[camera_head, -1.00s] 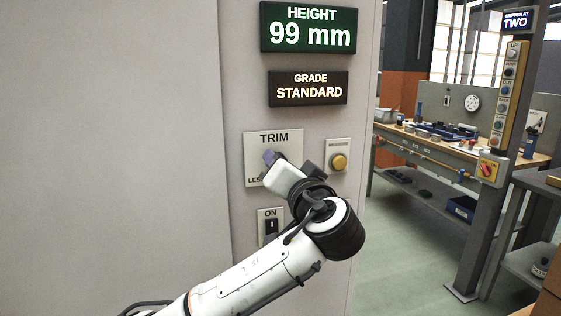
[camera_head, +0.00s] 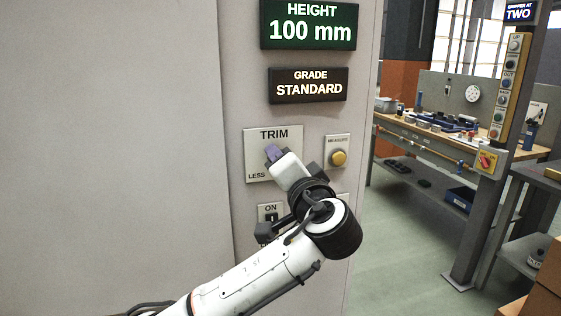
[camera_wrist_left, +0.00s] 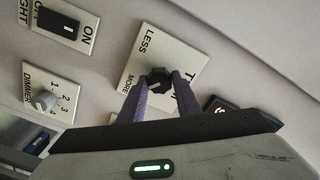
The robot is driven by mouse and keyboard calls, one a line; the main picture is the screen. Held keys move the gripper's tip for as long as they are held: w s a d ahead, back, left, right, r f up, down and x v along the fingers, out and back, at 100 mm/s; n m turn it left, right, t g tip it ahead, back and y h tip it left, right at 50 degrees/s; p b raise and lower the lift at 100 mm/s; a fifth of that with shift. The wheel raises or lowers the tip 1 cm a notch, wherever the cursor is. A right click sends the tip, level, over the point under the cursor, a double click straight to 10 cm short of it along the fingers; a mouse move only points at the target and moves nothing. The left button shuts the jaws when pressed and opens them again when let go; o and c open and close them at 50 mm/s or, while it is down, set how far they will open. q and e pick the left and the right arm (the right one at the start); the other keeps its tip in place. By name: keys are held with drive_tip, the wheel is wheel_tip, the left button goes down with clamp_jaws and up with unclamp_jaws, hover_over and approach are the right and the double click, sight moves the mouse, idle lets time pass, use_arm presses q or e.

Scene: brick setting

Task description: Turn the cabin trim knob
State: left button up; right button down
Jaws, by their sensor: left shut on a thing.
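The black trim knob (camera_wrist_left: 158,81) sits on the pale TRIM plate (camera_head: 257,145), which is marked LESS and MORE. The plate also shows in the left wrist view (camera_wrist_left: 148,48). My left gripper (camera_head: 273,153) is at the plate, its purple fingers one on each side of the knob and shut on it, as the left wrist view (camera_wrist_left: 159,88) shows. In the head view the gripper hides the knob. The green-lit HEIGHT display (camera_head: 308,28) above reads 100 mm. My right gripper is not in view.
A GRADE display (camera_head: 308,85) reads STANDARD. A yellow MEASURE button (camera_head: 338,158) is right of the TRIM plate. An ON switch (camera_head: 271,216) is below, partly behind my arm. In the left wrist view, a dimmer knob (camera_wrist_left: 43,100) stands near a light switch (camera_wrist_left: 57,24).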

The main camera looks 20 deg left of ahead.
use_arm(q)
drive_tip(key=o, duration=1.1)
drive_tip(key=shift+c, duration=0.2)
drive_tip(key=b+v, duration=0.2)
drive_tip(key=v, duration=0.8)
drive_tip(key=shift+s+d, duration=0.15)
wheel_tip(320, 180, down, 33)
drive_tip(key=s+d+m+g+h, duration=0.2)
drive_tip(key=m+g+h, duration=0.15)
drive_tip(key=h, duration=0.55)
drive_tip(key=s+a+f+n+g+h, duration=0.1)
drive_tip(key=s+f+n+g+h, duration=0.15)
drive_tip(key=s+f, duration=1)
drive_tip(key=s+a+f+n, duration=0.3)
drive_tip(key=s+a+f, duration=0.2)
drive_tip(key=s+f, duration=0.3)
drive_tip(key=s+h, duration=0.1)
drive_tip(key=s, duration=0.3)
drive_tip(key=shift+s+f, duration=0.3)
drive_tip(key=shift+f, duration=0.05)
